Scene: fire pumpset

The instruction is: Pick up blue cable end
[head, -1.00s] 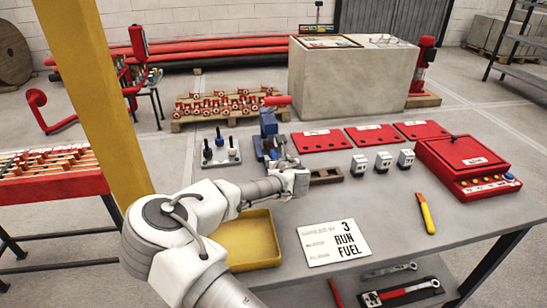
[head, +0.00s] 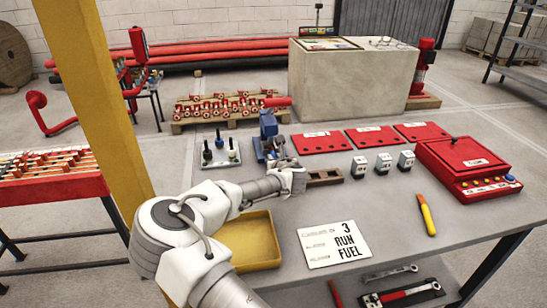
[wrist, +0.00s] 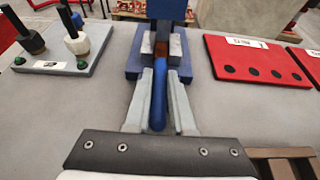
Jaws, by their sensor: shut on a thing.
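The blue cable end (wrist: 158,108) is a rounded blue rod in the wrist view, lying lengthwise between the two pale fingers of my gripper (wrist: 160,82). My gripper is shut on it. Its far part meets a brownish piece at the blue bench fixture (wrist: 172,40); I cannot tell whether it is still seated there. In the head view the fixture (head: 269,135) stands near the table's back edge, and my gripper is just in front of it. The cable end is too small to make out there.
A grey plate (head: 220,152) with black-handled pegs is left of the fixture. Red panels (head: 320,141) lie to the right. A brown slotted block (head: 325,177) sits close to my wrist. A yellow tray (head: 250,243) and a sign (head: 334,243) are nearer.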

